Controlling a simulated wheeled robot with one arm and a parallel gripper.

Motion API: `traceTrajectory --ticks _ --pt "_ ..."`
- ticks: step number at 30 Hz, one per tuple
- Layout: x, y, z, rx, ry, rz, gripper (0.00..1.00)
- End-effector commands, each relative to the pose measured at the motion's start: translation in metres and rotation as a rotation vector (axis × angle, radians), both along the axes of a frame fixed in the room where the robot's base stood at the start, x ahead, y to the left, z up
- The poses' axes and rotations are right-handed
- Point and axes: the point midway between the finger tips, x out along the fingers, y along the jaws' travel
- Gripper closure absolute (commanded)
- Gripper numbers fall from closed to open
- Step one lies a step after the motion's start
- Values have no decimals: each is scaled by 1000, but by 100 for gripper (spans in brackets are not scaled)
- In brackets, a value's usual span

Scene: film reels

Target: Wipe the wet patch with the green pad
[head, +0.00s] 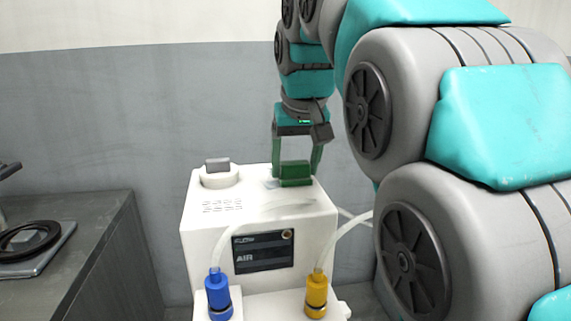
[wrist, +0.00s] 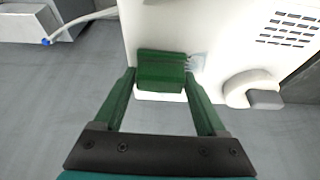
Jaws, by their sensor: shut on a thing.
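The green pad (head: 295,175) is a dark green block at the back of the white machine's top. It also shows in the wrist view (wrist: 162,70). My gripper (head: 297,168) reaches down from above with its green fingers shut on the pad's two sides; the fingers (wrist: 160,78) flank it in the wrist view. The wet patch (wrist: 197,61) is a faint, glossy bluish area beside the pad, on its right in the wrist view. In the head view it shows faintly left of the pad (head: 270,183). The pad may hide part of it. Pad and top look touching or very close.
The white machine (head: 205,247) has a round knob (head: 218,176) with a grey grip and slots on top. Clear hoses run to blue (head: 218,293) and yellow (head: 316,295) fittings in front. A dark bench (head: 100,235) with a reel (head: 30,240) stands left.

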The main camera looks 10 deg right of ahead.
Motion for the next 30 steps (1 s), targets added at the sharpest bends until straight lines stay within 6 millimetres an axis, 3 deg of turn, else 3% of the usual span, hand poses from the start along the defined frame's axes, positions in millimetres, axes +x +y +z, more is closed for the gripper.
traceTrajectory --ticks 16,30 --pt "0 -33 0 -1 5 -2 71" --pt "0 -34 8 -1 3 0 71"
